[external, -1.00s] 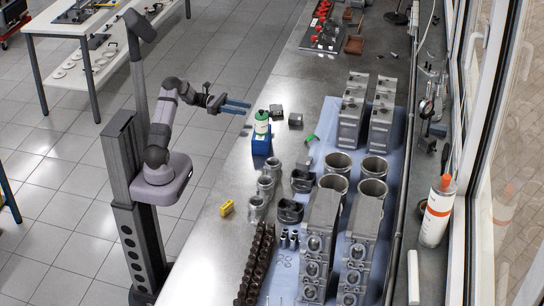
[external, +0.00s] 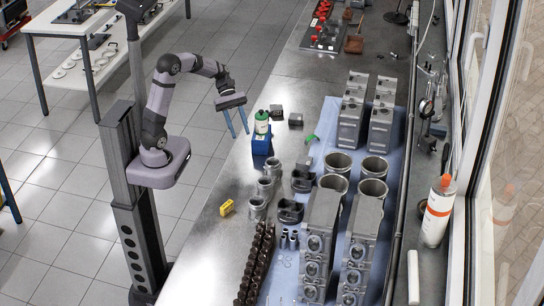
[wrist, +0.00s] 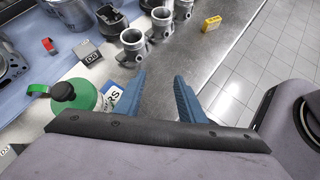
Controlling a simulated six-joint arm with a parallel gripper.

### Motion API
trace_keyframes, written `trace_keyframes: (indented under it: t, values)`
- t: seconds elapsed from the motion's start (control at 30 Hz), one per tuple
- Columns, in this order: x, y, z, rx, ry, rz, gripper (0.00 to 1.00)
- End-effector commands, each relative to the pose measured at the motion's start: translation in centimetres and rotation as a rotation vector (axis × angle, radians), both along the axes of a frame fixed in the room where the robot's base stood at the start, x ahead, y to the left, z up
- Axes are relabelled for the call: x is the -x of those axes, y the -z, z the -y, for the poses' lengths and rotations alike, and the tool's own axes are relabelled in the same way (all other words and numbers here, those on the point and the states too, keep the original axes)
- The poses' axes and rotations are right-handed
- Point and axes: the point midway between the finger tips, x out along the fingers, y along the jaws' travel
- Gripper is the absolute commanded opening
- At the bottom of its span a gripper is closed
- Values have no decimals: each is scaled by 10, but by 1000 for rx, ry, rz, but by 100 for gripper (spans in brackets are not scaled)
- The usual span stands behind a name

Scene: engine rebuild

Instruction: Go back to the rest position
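My gripper (external: 240,135) hangs in the air at the left edge of the metal workbench, left of the green-capped bottle in the blue holder (external: 261,142). Its two blue fingers point down, and nothing is between them.
The workbench (external: 222,242) holds grey cylinder parts (external: 265,187), a yellow block (external: 227,208) near its left edge, and engine blocks on a blue mat (external: 328,116). The green-capped bottle (wrist: 75,97) is close to my gripper. Open floor lies left of the bench.

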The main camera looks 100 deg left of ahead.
Motion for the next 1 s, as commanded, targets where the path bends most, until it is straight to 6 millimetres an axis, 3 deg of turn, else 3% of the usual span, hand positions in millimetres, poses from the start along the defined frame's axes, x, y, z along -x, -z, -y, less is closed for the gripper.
trace_keyframes:
  t: [0.03,0.1,0.2,0.4,0.7,0.83,1.0]
  values:
    - [-1,-15,27,-66,118,-14,36]
    - [3,-15,55,-163,274,-25,36]
    - [14,-18,88,-300,510,-22,36]
    - [42,-31,136,-565,1017,51,36]
    - [69,-58,171,-869,1700,272,36]
    - [73,-64,178,-936,1869,350,36]
    - [74,-66,182,-971,1959,397,36]
